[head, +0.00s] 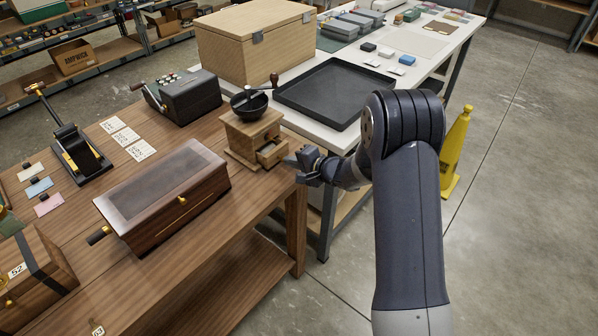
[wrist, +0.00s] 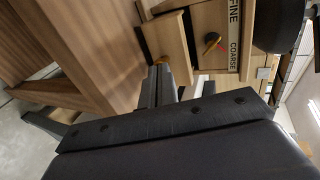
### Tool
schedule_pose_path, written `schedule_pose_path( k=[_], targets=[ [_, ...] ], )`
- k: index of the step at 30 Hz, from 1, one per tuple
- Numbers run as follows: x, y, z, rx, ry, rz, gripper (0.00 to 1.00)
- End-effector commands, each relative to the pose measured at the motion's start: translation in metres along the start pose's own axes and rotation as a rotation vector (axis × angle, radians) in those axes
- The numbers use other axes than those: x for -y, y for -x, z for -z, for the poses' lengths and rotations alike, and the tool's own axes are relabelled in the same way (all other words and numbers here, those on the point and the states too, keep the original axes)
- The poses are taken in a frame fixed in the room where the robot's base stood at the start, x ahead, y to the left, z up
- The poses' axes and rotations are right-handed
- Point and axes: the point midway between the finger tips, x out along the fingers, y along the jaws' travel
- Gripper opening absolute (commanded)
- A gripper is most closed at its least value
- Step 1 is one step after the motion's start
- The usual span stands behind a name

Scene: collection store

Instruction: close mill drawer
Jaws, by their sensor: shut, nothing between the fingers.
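The wooden mill (head: 251,132) with a black bowl and crank on top stands near the right end of the brown table. Its small drawer (head: 272,153) sticks out of the front, open, facing my gripper. In the wrist view the drawer (wrist: 168,38) fills the top middle, with a brass knob (wrist: 162,60) on its front. The mill's side shows a FINE/COARSE label (wrist: 235,35) and a dial. My gripper (head: 290,161) is shut and empty, just in front of the drawer. In the wrist view its fingertips (wrist: 160,72) are at the knob; I cannot tell whether they touch.
A long wooden box (head: 165,190) lies left of the mill. A dark crank machine (head: 185,97) stands behind it. A black tray (head: 330,92) and a large wooden case (head: 255,42) are on the white table behind. A yellow cone (head: 455,150) stands on the floor at right.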

Motion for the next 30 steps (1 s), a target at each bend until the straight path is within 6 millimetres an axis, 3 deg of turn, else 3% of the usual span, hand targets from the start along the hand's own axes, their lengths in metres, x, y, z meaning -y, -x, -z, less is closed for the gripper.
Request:
schedule_pose_path(
  k=[3,10,30],
  targets=[
    [0.001,-0.019,-0.001,0.002,0.004,0.002,0.00],
    [0.013,-0.038,-0.001,-0.001,0.001,0.001,0.00],
    [0.015,-0.033,0.007,-0.003,0.002,0.005,0.00]
  ],
)
